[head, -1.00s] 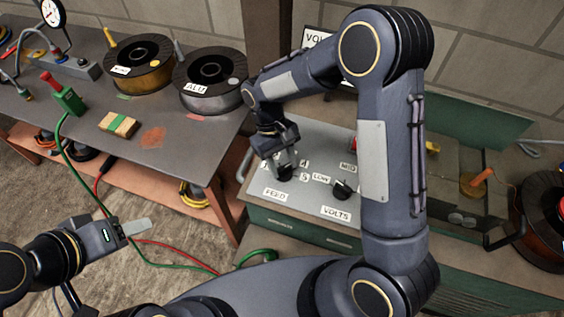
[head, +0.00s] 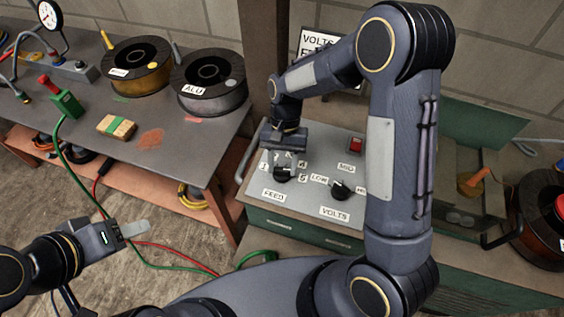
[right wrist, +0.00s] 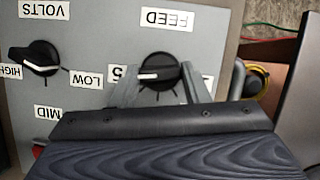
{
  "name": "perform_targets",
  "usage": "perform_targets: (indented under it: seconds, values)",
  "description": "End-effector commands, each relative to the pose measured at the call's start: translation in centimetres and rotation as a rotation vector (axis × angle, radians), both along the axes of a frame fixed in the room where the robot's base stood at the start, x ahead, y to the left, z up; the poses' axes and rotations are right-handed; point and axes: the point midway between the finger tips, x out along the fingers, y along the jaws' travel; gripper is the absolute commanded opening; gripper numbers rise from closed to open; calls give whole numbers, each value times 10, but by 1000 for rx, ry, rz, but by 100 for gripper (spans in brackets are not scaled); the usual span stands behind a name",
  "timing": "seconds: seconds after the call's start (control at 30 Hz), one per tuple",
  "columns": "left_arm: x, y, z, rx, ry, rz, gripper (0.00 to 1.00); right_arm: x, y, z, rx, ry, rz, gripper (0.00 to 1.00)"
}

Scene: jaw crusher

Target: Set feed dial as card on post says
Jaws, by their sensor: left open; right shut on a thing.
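The black feed dial (head: 284,175) sits on the grey panel (head: 252,200), above the FEED label (head: 274,195). In the right wrist view, upside down, the dial (right wrist: 160,72) has its white pointer towards the 5 label. My right gripper (head: 283,163) is shut on the dial, one finger on each side (right wrist: 160,90). My left gripper (head: 135,229) is open and empty over the floor.
The volts dial (head: 341,190) stands right of the feed dial, with LOW, MID and HIGH labels. A red switch (head: 355,145) is behind it. A workbench (head: 190,145) with spools (head: 210,78) stands left. Red and green cables cross the floor.

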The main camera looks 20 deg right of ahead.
Motion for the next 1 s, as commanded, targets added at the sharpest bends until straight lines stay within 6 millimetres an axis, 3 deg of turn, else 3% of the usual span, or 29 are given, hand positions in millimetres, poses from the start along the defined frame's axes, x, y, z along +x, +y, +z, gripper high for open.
perform_targets:
  seconds: [0.6,0.63,0.77,1.0]
  values:
    - [0,0,0,0,0,0,52,1,0,1,-1,-4,-42,19]
    - [0,0,0,0,0,0,52,1,0,1,-1,-4,-42,46]
    - [0,0,0,0,0,0,52,1,0,1,0,-3,-41,63]
    - [0,0,0,0,0,0,52,0,0,0,0,-2,-38,64]
